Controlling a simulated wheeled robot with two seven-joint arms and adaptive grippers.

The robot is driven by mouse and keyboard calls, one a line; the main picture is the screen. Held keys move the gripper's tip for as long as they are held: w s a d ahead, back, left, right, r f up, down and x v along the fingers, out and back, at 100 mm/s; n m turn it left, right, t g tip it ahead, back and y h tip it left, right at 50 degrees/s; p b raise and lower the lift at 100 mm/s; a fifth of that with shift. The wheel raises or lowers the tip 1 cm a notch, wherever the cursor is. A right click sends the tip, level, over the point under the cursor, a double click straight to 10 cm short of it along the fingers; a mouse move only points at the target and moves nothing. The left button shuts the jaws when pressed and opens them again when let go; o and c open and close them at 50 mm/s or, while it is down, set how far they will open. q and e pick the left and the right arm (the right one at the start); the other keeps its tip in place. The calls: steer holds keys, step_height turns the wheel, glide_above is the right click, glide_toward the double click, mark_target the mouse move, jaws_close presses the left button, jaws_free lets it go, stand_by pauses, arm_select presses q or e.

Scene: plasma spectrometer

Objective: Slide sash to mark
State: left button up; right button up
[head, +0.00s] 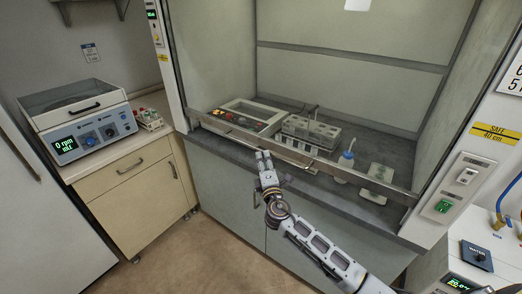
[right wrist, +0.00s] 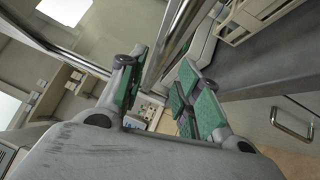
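The sash of the fume hood shows its lower rail (head: 345,178) low across the opening, with a slim handle bar (head: 270,147) along it. A yellow "SAFE 40 cm" mark (head: 494,133) is on the right post, higher than the rail's right end. My right gripper (head: 264,157) is at the handle, left of the sash's middle. In the right wrist view the green-padded fingers (right wrist: 160,92) are apart, and a metal bar (right wrist: 168,45) runs into the gap between them. I cannot tell whether they touch it. My left gripper is not in view.
Inside the hood are a tray of coloured items (head: 245,117), a rack (head: 311,132), a wash bottle (head: 346,160) and a white plate (head: 380,174). A benchtop device (head: 85,125) stands on a cabinet at left. A switch panel (head: 455,188) is at right. The floor in front is clear.

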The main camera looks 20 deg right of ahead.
mark_target(261, 150)
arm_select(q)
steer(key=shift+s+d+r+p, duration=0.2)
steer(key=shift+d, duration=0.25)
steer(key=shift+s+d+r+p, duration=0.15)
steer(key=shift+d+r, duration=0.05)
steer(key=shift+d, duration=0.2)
arm_select(e)
steer(key=shift+w+d+r, duration=0.1)
steer(key=shift+w+r, duration=0.05)
steer(key=shift+w, duration=0.85)
steer(key=shift+w+d+r, duration=0.1)
steer(key=shift+w, duration=0.9)
steer(key=shift+w+d+r, duration=0.1)
steer(key=shift+w+r, duration=0.05)
steer(key=shift+w, duration=0.85)
steer(key=shift+c, duration=0.2)
jaws_close()
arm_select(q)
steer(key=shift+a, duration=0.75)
